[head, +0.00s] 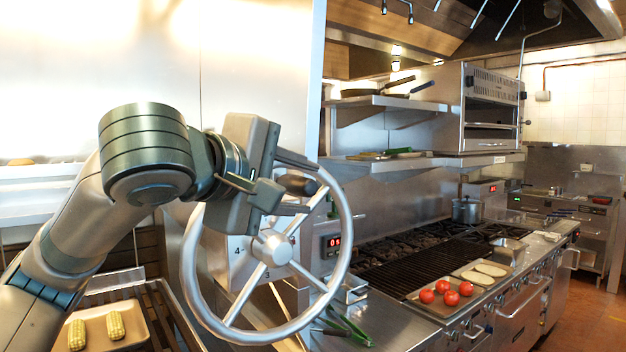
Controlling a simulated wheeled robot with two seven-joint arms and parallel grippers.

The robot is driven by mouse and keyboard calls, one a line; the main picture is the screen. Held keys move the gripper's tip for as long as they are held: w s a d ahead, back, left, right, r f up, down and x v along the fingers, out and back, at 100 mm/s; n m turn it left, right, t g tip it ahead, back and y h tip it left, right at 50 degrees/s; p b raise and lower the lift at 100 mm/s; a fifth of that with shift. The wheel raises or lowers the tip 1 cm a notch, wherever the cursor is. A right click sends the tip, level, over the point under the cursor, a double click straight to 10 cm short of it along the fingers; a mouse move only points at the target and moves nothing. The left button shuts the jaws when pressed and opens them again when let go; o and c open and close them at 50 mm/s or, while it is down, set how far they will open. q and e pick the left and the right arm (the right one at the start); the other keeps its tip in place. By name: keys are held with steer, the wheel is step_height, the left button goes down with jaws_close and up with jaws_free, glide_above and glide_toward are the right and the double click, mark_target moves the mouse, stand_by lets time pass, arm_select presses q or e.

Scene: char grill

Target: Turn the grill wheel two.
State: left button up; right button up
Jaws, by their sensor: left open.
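The grill wheel (342,262) is a large silver ring with spokes and a round hub, in the middle of the head view. A dark knob (297,184) sits at its upper right. Behind the hub a plate (238,252) carries numbers; a 4 and a 3 are readable, the rest is hidden. My left gripper (284,186) is at the wheel's upper part, its fingers open on either side of the knob. I cannot tell whether they touch it. My right gripper is not in view.
A red digital display (333,241) is behind the wheel. A tray with corn (112,325) is at lower left. A board with tomatoes (443,291) lies by the black grill grate (411,269) at right. Green-handled tongs (350,328) lie on the counter below the wheel.

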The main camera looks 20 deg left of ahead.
arm_select(q)
steer(key=shift+p+x, duration=0.55)
steer(key=shift+x, duration=1.55)
jaws_close()
